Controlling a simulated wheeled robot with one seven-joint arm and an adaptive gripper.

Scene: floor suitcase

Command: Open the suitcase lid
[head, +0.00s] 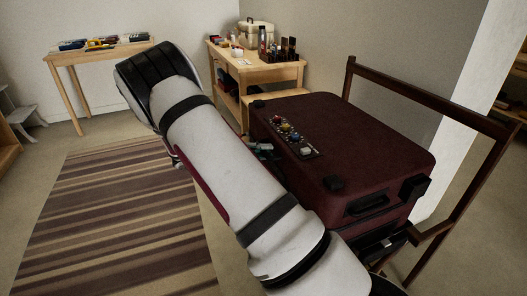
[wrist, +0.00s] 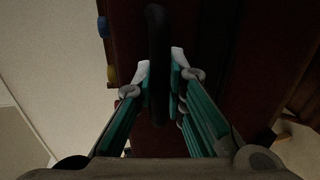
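The dark red suitcase (head: 375,151) stands right of centre in the head view. Its lid looks closed. Black corner pieces and a black handle (head: 366,204) show on it. My white arm crosses in front of its left side. In the wrist view a black bar-like handle (wrist: 158,45) runs between the two fingers of my gripper (wrist: 160,72), in front of a dark red surface. The fingers, with teal sides and pale tips, are close on both sides of the bar and appear to clasp it. In the head view the grip is mostly hidden by my arm.
A strip with coloured knobs (head: 291,137) lies on the suitcase top. A brown wooden frame (head: 440,101) stands close on the right. A wooden table (head: 270,72) with bottles and a case is behind. A striped rug (head: 120,225) leaves free floor at left.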

